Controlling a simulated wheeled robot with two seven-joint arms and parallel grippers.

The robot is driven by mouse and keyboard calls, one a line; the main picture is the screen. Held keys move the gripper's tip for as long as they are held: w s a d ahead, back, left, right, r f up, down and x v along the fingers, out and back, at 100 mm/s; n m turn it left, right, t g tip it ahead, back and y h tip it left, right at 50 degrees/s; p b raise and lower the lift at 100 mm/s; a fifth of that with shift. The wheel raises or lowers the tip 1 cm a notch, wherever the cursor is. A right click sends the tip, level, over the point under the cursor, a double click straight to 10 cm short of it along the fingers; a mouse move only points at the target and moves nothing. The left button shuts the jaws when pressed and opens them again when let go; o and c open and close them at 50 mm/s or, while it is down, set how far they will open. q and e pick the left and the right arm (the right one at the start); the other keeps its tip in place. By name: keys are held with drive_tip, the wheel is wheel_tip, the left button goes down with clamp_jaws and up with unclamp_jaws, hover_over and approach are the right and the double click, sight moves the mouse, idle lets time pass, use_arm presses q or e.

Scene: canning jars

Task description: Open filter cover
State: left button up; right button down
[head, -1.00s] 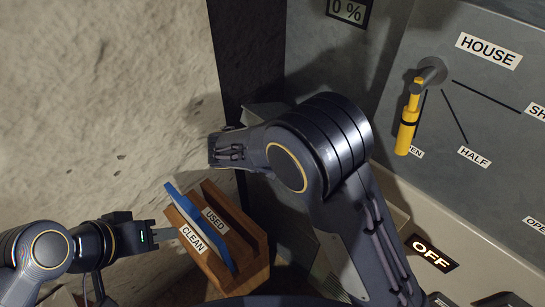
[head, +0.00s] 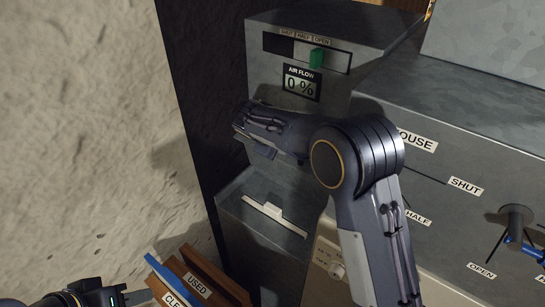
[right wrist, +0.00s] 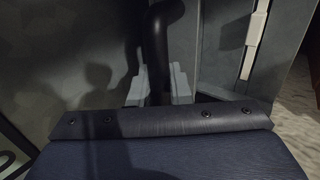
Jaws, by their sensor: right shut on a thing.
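The filter cover appears to be the grey panel (head: 252,190) with a white handle strip (head: 290,225), left of centre in the head view; it looks closed. A white strip (right wrist: 254,42) also shows at upper right in the right wrist view. My right gripper (right wrist: 160,92) is shut on a dark, rounded upright bar (right wrist: 157,50), apart from that strip. In the head view my right wrist (head: 262,130) is above the panel, its fingertips hidden. My left gripper (head: 128,296) is at the bottom left, beside the filter rack; its opening is unclear.
A wooden rack (head: 222,283) labelled USED and CLEAN holds a blue-framed filter (head: 165,272). A blue valve lever (head: 527,250) is at right. A rough wall fills the left.

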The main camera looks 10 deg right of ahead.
use_arm(q)
drive_tip(key=shift+w+d+r+p, duration=0.3)
drive_tip(key=shift+w+d+r, duration=0.05)
drive_tip(key=shift+r, duration=0.1)
use_arm(e)
drive_tip(key=shift+w+d+r, duration=0.25)
drive_tip(key=shift+w+d, duration=0.5)
drive_tip(key=shift+w+d+r, duration=0.2)
drive_tip(key=shift+w+d, duration=0.5)
drive_tip(key=shift+d, duration=0.05)
drive_tip(key=c, duration=1.4)
unclamp_jaws()
drive_tip(key=shift+a, duration=0.1)
drive_tip(key=shift+s+a+r, duration=0.15)
drive_tip(key=shift+a+r, duration=0.05)
drive_tip(key=shift+r, duration=0.05)
use_arm(q)
drive_tip(key=shift+f+b, duration=0.8)
use_arm(e)
drive_tip(key=v, duration=0.7)
drive_tip(key=shift+d+r, duration=0.1)
